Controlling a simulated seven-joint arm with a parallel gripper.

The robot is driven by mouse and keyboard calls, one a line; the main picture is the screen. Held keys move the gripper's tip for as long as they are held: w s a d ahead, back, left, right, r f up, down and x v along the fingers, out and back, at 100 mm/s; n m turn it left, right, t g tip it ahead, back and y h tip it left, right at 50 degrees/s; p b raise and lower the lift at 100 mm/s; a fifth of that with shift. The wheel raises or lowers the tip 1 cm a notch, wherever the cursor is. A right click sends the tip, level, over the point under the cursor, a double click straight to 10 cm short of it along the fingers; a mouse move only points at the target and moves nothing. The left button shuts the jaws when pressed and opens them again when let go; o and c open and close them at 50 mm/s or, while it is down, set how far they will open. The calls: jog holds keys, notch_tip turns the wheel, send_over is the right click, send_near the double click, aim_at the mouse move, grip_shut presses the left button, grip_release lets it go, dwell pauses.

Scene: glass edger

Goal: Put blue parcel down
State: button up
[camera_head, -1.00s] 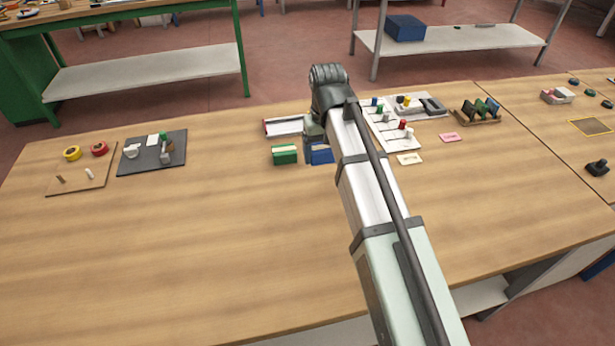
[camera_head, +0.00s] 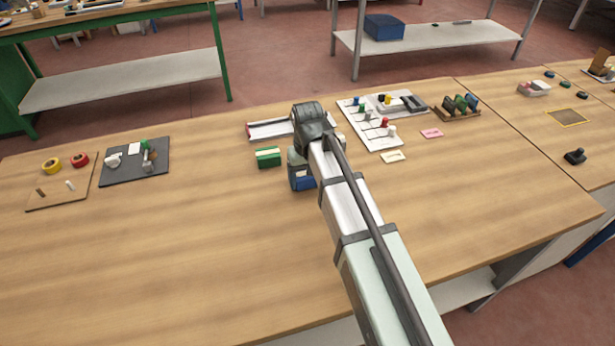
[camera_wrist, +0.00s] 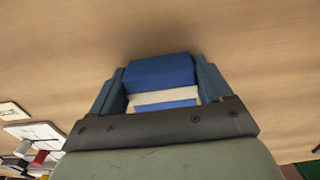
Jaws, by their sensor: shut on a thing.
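The blue parcel (camera_wrist: 160,75) is a blue block with a pale band, held between the two fingers of my gripper (camera_wrist: 162,85) in the wrist view. In the head view the blue parcel (camera_head: 305,183) shows just below my gripper (camera_head: 303,178), partly hidden by my wrist. My gripper is shut on it over the wooden table (camera_head: 190,250). Bare wood lies beyond the parcel in the wrist view. I cannot tell whether the parcel touches the table or hangs just above it.
A white tray (camera_head: 268,130) lies behind, partly hidden by my arm. A white board with coloured pegs (camera_head: 368,128) is to the right. The front and left-centre table is clear.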

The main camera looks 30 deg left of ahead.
jog(key=o, duration=1.1)
jog(key=shift+f, duration=0.1)
notch_tip(320, 180, up, 12)
jog(key=shift+f, duration=0.2)
jog(key=shift+r, duration=0.35)
jog(key=c, duration=0.3)
